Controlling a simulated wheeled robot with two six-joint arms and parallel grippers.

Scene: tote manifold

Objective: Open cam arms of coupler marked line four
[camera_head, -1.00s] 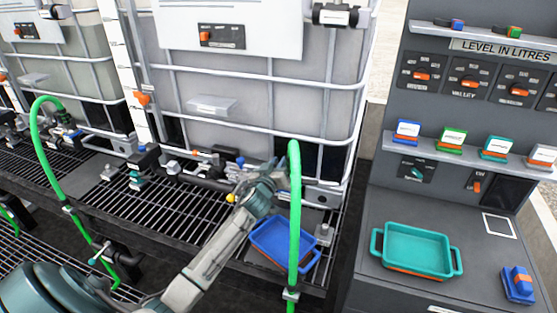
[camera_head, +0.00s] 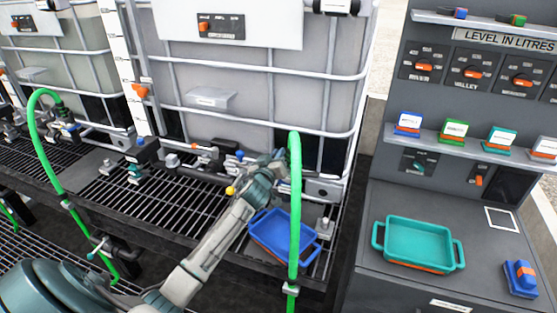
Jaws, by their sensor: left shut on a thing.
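My left arm reaches in from the bottom left. Its gripper (camera_head: 278,165) is at the upper end of the near green hose (camera_head: 295,210), beside the pipework in front of the large caged tote (camera_head: 250,105). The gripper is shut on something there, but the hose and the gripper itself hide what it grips. The coupler and its cam arms cannot be made out at this size, and no line-four marking is legible. A second green hose (camera_head: 48,160) curves up to a fitting at the left tote. My right gripper is not in view.
A blue tray (camera_head: 268,250) lies on the black grating under the arm. A grey console at right carries a teal tray (camera_head: 417,243), a blue-and-orange item (camera_head: 520,278), a row of coloured cards and several knobs. Pipes and valves line the grating's back.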

